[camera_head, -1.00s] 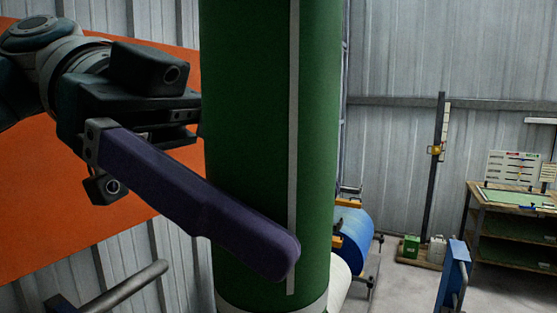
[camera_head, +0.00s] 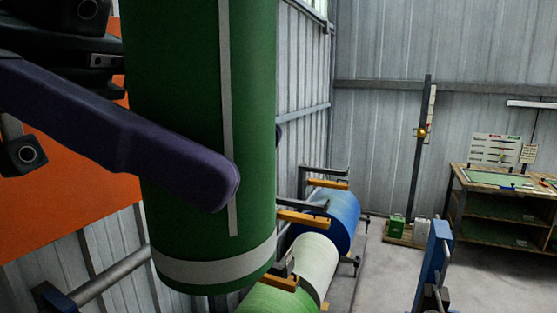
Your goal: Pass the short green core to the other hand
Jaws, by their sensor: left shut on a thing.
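The short green core (camera_head: 178,190) is a thick upright cylinder, slightly tilted, with a pale stripe down its side and a white band near its lower end. Its top runs out of the camera_head view. My left gripper (camera_head: 250,163) is shut on it from the left. One long purple finger lies across the front of the core, and a bit of the other finger shows behind its right edge. The core's lower end hangs free in the air. My right gripper is not in view.
Behind the core, a blue roll (camera_head: 342,222), a white roll (camera_head: 310,262) and a green roll (camera_head: 285,298) lie along the wall. A workbench (camera_head: 500,215) stands far right. A blue post (camera_head: 434,265) rises at lower right. An orange panel (camera_head: 60,205) is at left.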

